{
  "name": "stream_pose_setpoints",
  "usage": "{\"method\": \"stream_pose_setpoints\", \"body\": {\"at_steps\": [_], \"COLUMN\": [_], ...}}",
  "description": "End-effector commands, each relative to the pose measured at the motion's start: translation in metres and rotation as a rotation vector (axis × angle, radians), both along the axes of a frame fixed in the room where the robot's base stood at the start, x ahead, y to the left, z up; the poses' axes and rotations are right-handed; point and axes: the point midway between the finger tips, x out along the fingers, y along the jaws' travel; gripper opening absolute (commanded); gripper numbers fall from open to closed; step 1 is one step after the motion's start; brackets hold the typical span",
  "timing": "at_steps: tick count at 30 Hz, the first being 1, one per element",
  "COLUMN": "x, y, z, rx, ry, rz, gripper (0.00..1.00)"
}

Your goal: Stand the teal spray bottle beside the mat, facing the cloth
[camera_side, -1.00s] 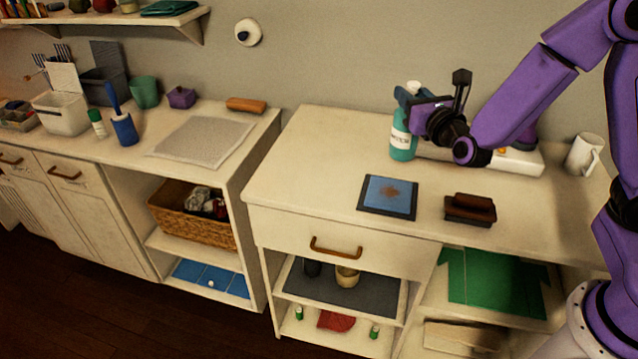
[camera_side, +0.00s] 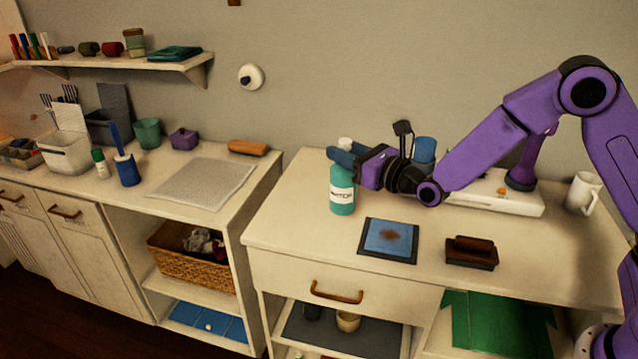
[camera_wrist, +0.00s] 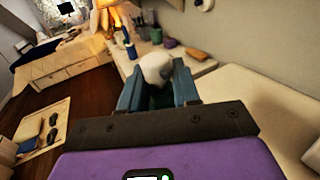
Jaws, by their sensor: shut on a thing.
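The teal spray bottle (camera_side: 342,192), with a white label, is upright at the left part of the right-hand worktop. My gripper (camera_side: 343,158) is shut on its upper part, reaching in from the right. I cannot tell whether its base touches the worktop. In the wrist view the bottle's whitish top (camera_wrist: 156,68) sits between the two blue fingers (camera_wrist: 158,88); its body is mostly hidden. The blue cloth (camera_side: 390,237), with a brown stain, lies on a dark mat (camera_side: 372,256), in front and to the right of the bottle.
A brown brush-like block (camera_side: 471,250) lies right of the mat. A blue cylinder (camera_side: 425,149) stands behind my wrist, and a white mug (camera_side: 582,192) stands at the far right. The worktop left of the bottle is clear.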

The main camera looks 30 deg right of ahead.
Motion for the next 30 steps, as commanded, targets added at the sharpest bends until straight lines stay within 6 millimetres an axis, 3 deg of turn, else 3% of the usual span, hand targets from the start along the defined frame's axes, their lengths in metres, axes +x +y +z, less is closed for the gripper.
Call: {"method": "stream_pose_setpoints", "body": {"at_steps": [5, 15, 23, 30], "x": [0.029, 0.063, 0.073, 0.073], "y": [0.007, 0.017, 0.020, 0.020], "z": [-0.015, -0.058, -0.071, -0.099], "rx": [0.001, 0.001, 0.001, 0.000], "ry": [-0.002, -0.003, -0.002, -0.001], "rz": [-0.002, -0.002, -0.002, -0.002], "gripper": [0.00, 0.00, 0.00, 0.00]}}
